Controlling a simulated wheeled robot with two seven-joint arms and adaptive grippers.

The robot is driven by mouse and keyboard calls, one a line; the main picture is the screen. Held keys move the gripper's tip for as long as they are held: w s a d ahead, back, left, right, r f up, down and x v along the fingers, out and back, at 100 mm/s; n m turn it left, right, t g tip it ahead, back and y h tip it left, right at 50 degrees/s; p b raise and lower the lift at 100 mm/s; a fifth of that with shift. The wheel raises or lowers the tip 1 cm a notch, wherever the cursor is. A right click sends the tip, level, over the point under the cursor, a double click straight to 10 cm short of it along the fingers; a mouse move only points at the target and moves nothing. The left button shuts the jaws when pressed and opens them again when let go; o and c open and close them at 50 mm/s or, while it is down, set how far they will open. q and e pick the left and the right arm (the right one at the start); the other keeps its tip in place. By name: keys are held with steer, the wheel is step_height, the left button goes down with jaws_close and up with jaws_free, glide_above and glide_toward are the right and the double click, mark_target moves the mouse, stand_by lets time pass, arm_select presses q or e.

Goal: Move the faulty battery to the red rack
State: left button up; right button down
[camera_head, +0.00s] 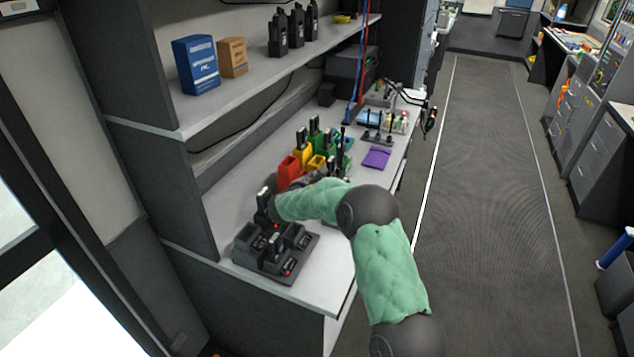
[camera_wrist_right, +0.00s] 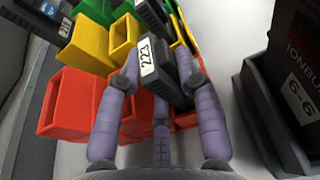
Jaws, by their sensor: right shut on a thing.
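My right gripper (camera_wrist_right: 165,72) is shut on a dark battery (camera_wrist_right: 172,80) with a white label reading 223, seen between its purple fingers in the wrist view. The red rack (camera_wrist_right: 73,103) has open square compartments and lies below and beside the held battery; it also shows in the head view (camera_head: 287,170). I cannot tell whether the battery is inside a compartment. In the head view my right arm hides most of the gripper and the battery. My left gripper is not in view.
Yellow (camera_head: 302,155) and green (camera_head: 317,142) racks holding dark devices stand behind the red one. A black charger dock (camera_head: 252,262) with lit red spots sits at the counter's near end. A shelf (camera_head: 260,78) with boxes and radios overhangs the counter.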

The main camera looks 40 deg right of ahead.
steer(key=shift+f, duration=0.2)
stand_by(0.3)
steer(key=c, duration=0.8)
jaws_free()
steer(key=shift+o, duration=0.2)
steer(key=shift+a, duration=0.1)
steer(key=v, duration=1.2)
steer(key=shift+r, duration=0.1)
